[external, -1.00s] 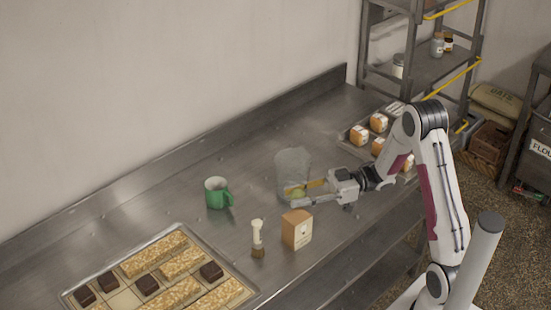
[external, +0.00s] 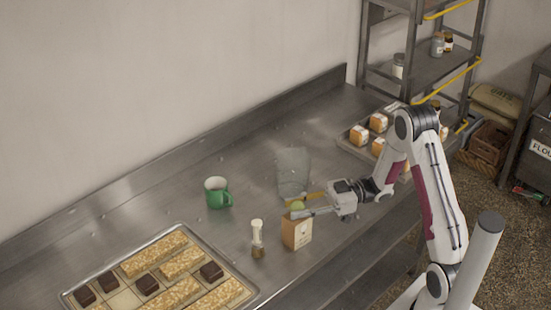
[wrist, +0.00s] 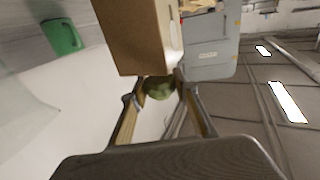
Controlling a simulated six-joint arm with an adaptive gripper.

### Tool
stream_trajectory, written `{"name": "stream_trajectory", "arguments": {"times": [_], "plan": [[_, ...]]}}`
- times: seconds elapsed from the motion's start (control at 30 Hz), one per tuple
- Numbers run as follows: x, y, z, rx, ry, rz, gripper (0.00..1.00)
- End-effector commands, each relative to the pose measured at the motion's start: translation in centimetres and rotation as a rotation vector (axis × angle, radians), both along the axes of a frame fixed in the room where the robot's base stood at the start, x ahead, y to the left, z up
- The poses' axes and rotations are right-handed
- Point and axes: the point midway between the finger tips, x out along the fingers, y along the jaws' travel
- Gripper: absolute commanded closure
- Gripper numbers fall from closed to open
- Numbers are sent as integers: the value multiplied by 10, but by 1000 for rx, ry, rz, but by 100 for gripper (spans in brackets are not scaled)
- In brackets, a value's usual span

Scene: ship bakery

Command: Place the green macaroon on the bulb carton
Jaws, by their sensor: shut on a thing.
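The green macaroon (external: 297,206) is held between the fingertips of my gripper (external: 302,205), which is shut on it. The macaroon also shows in the wrist view (wrist: 158,91), between the two fingers. The bulb carton (external: 297,232) is a small orange-brown box with a pale label, standing upright on the steel counter. In the external view the macaroon appears at the carton's top edge. In the wrist view the carton (wrist: 135,35) is just beyond the fingertips. I cannot tell whether the macaroon touches the carton.
A green mug (external: 217,192) and a small brush-like item (external: 257,238) stand to the left. A tray (external: 250,293) of bars and brown squares lies at front left. Counter between mug and back wall is clear.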

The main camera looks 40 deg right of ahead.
Motion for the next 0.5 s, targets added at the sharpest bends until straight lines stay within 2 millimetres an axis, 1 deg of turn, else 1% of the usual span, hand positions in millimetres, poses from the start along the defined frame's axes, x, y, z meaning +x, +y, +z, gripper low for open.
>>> {"name": "stream_trajectory", "arguments": {"times": [0.1, 0.2, 0.5], "plan": [[0, 0, -11, 1, 2, 0, 81], [0, 0, -15, 0, 1, 0, 81], [0, 0, -17, 0, 0, 0, 81]]}}
